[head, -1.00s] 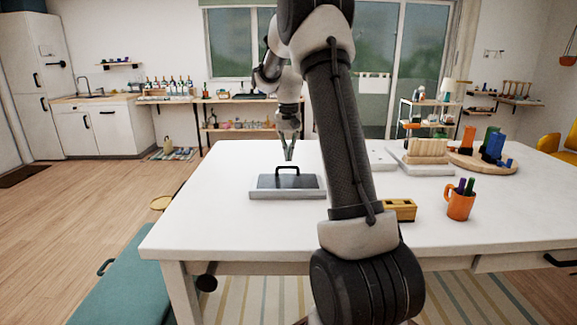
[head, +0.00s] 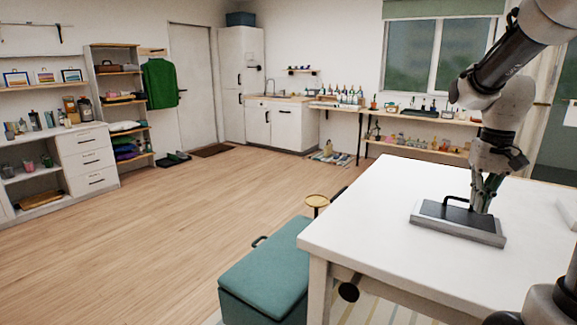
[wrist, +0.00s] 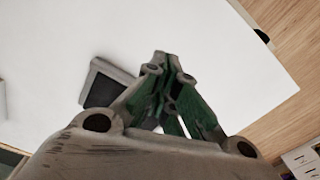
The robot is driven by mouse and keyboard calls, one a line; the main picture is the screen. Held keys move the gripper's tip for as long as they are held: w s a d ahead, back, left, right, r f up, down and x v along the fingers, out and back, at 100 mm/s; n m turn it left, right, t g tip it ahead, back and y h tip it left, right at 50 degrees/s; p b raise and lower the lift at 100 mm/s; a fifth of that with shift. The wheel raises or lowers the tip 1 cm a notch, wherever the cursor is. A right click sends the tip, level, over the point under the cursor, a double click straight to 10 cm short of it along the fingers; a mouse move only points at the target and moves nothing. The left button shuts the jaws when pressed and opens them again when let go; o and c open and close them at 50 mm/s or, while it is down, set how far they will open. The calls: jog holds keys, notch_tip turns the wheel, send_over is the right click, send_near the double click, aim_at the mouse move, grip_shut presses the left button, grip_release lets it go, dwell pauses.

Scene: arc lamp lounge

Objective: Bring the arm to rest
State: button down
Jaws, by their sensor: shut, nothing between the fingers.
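My gripper (head: 484,192) is shut and empty. In the head view it points down over the white table (head: 375,215), at the back right part of a dark flat tool with a grey edge and a black handle (head: 462,224). In the wrist view my gripper (wrist: 163,60) shows its fingertips together over the bare white table top (wrist: 220,70). The dark tool (wrist: 103,84) lies to the left of the fingers there, partly hidden by them. I cannot tell how high the fingertips are above it.
The wooden floor (head: 170,240) to the left is open. Shelves and drawers (head: 88,160) line the left wall. A counter (head: 278,122) stands at the back.

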jog(key=s+a+r+n+t, duration=0.1)
jog(key=s+a, duration=0.3)
jog(key=s, duration=0.4)
jog(key=s+a+r+n+t, duration=0.2)
jog(key=s+a+r+t, duration=0.1)
jog(key=s, duration=0.5)
jog(key=shift+s+a+r, duration=0.25)
jog(key=shift+a+r, duration=0.05)
jog(key=shift+a, duration=0.4)
